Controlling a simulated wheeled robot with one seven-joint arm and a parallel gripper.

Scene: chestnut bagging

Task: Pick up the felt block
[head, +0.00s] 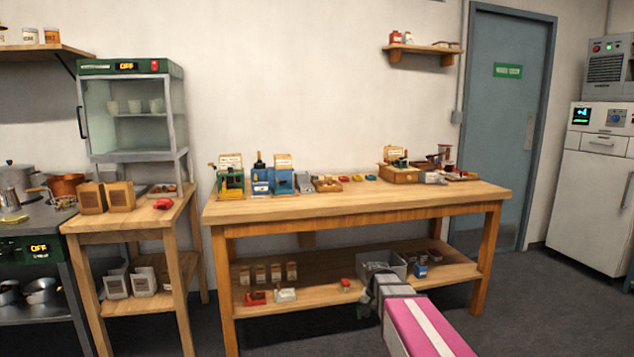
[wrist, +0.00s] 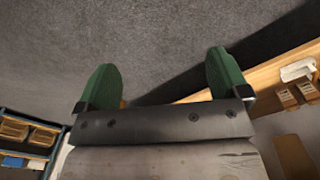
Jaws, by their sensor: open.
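My gripper (wrist: 162,82) is open in the wrist view, its two green fingers wide apart with only grey floor between them. In the head view my pink and white arm reaches from the bottom toward the front of the long wooden table (head: 350,212); the fingers are too small to make out there. I cannot tell the felt block for sure among the small items on the table and its lower shelf. Nothing is held.
The table's lower shelf (head: 325,292) holds a grey bin (head: 397,266), small bags and a red item (head: 345,283). A smaller wooden table (head: 145,214) with a glass cabinet (head: 130,110) stands left. A white fridge (head: 590,200) stands right. Floor before the door (head: 505,130) is clear.

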